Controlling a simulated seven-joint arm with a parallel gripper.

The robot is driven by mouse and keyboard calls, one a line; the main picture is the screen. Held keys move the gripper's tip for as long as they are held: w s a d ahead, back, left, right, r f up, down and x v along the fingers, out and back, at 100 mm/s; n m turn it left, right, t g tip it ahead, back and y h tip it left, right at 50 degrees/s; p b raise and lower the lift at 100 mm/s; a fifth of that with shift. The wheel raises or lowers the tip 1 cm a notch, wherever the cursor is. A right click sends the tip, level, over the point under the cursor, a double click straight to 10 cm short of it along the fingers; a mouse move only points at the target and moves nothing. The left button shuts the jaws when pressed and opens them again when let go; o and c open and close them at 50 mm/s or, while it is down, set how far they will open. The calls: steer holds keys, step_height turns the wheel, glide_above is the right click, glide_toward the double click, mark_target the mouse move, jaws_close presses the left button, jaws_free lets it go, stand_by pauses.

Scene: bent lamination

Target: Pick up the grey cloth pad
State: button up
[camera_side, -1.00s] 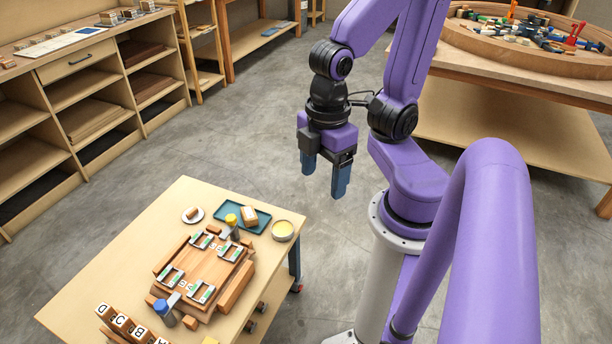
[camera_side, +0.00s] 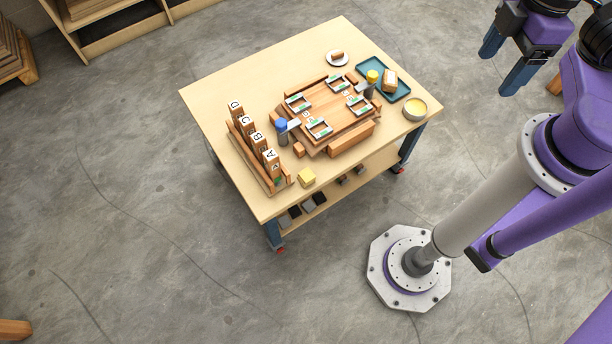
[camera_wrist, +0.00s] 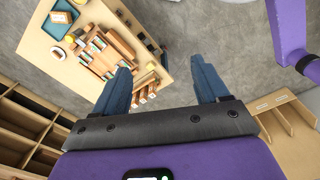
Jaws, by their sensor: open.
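I cannot make out a grey cloth pad for certain in either view. Several small grey and dark pieces (camera_side: 308,206) lie on the lower shelf of the wooden table (camera_side: 225,95), too small to identify. My gripper (camera_side: 500,68) is open and empty, up in the air to the right of the table in the side view. In the wrist view, my gripper (camera_wrist: 161,64) shows two blue fingers spread apart with nothing between them. The table top (camera_wrist: 45,47) is at upper left there, well beyond the fingers.

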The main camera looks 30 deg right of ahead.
stand_by(0.3)
steer(key=n+y, duration=0.1)
steer(key=n, duration=0.4)
glide_above(306, 175)
steer(key=f, duration=4.5)
steer(key=shift+d+f, duration=0.2)
steer(key=shift+d, duration=0.05)
steer(key=shift+f, duration=1.55)
steer(key=shift+a+f, duration=0.15)
steer(key=shift+f, duration=0.9)
